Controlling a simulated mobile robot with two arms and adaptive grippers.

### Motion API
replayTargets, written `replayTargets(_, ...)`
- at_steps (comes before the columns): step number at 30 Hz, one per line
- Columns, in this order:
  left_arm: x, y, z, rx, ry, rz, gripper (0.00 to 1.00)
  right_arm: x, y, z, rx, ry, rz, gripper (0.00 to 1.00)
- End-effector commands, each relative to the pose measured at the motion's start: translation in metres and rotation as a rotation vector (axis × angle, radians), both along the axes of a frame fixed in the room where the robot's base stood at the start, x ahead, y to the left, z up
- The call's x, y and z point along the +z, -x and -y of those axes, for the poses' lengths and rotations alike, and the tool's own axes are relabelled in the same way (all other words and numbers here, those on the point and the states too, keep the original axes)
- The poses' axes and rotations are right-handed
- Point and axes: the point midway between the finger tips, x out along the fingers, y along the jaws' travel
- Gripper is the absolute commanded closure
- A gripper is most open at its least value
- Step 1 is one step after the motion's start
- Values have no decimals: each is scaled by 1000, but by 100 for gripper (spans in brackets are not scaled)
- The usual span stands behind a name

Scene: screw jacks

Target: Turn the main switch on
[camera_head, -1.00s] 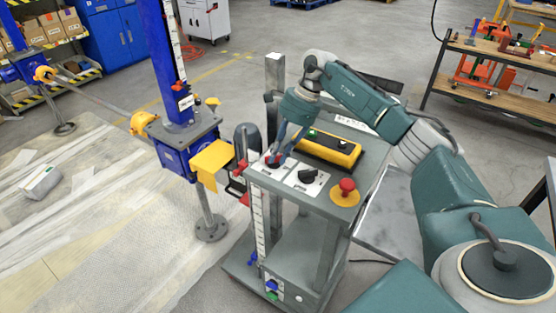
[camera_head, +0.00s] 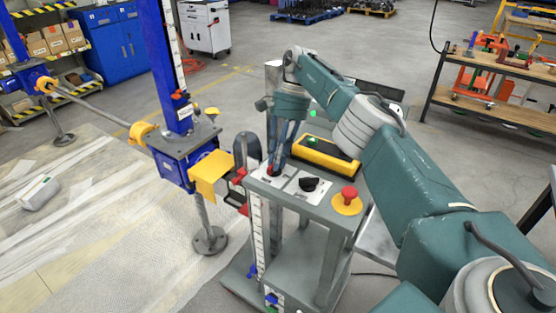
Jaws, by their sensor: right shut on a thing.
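The control cart (camera_head: 325,205) has a grey top panel in the middle of the head view. On its front left corner is a white switch plate (camera_head: 259,172), where a bit of red shows under my fingers. My right gripper (camera_head: 273,168) points down there and is shut on the switch knob, which its fingers mostly hide. I cannot tell the knob's angle. To its right, a black rotary knob (camera_head: 308,184) sits on a second white plate. My left gripper is not in view.
A red mushroom button (camera_head: 348,194) on a yellow base is at the panel's right. A yellow-black control box (camera_head: 328,156) lies behind the knobs; a bright green spot (camera_head: 313,113) shows beyond it. A blue screw jack (camera_head: 181,152) stands close on the left.

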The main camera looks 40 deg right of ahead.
Motion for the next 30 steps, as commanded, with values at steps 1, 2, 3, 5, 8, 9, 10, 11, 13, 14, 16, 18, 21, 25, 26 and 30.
replayTargets(1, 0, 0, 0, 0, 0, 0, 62, 2, -2, 0, 7, 1, 5, 100)
replayTargets(2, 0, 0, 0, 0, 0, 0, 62, 2, -2, 0, 11, 1, 5, 100)
replayTargets(3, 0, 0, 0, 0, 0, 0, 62, 2, -2, 0, 18, 1, 5, 100)
replayTargets(5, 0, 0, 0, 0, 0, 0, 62, 2, -2, 0, 22, 1, 6, 100)
replayTargets(8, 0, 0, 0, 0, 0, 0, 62, 2, -2, 0, 27, 1, 6, 100)
replayTargets(9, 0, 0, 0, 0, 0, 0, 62, 2, -2, 0, 28, 2, 6, 100)
replayTargets(10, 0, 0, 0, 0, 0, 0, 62, 2, -2, 0, 29, 2, 7, 100)
replayTargets(11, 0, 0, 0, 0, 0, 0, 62, 2, -2, 0, 29, 2, 7, 100)
replayTargets(13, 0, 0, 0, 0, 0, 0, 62, 2, -2, 1, 29, 2, 7, 100)
replayTargets(14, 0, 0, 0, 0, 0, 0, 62, 2, -2, 0, 29, 2, 7, 100)
replayTargets(16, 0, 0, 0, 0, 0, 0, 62, 2, -2, 1, 29, 2, 7, 100)
replayTargets(18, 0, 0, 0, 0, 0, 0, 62, 2, -2, 1, 28, 1, 7, 78)
replayTargets(21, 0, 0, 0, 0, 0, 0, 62, 2, -2, 0, 28, 1, 6, 62)
replayTargets(25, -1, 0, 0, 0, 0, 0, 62, 1, -1, 0, 28, 2, 4, 62)
replayTargets(26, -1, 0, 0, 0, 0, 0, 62, 1, -1, 0, 28, 1, 3, 62)
replayTargets(30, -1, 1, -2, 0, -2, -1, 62, 1, -1, 0, 27, 1, 2, 62)
